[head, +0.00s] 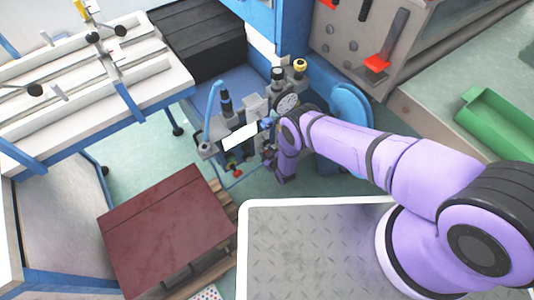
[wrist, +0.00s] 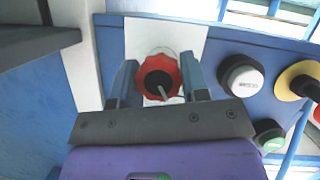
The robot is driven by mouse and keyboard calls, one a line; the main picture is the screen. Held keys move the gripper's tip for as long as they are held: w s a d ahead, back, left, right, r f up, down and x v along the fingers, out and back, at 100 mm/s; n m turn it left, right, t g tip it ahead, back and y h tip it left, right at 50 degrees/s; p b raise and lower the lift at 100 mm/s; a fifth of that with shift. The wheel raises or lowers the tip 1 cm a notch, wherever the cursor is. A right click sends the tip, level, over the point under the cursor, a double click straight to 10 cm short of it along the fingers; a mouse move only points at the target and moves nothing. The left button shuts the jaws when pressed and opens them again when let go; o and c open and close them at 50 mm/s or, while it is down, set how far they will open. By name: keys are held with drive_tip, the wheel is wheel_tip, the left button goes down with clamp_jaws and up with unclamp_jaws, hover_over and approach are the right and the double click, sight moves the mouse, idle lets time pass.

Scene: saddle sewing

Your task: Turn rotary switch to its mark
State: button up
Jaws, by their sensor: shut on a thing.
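The rotary switch (wrist: 170,62) is a scalloped red knob with a black centre, on a white plate (wrist: 190,35) on a blue panel. A thin light pointer-like strip shows at the lower right of the black centre. My gripper (wrist: 159,68) has its two blue-grey fingers on either side of the knob, shut on it. The knob's lower rim is close to the gripper's dark crossbar. In the head view my purple arm reaches to the machine, and the knob and fingertips cannot be made out clearly. I cannot tell where the mark is.
Right of the knob are a white push button (wrist: 243,77), a black switch on a yellow ring (wrist: 297,80) and a green button (wrist: 268,134). A dark grey part (wrist: 35,45) juts in at upper left. In the head view, a maroon-topped box (head: 165,230) stands at lower left.

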idle(0.3)
drive_tip(key=o, duration=0.9)
drive_tip(key=shift+s, duration=0.1)
drive_tip(key=v, duration=1)
drive_tip(key=shift+s+d+r, duration=0.15)
drive_tip(key=shift+s, duration=0.15)
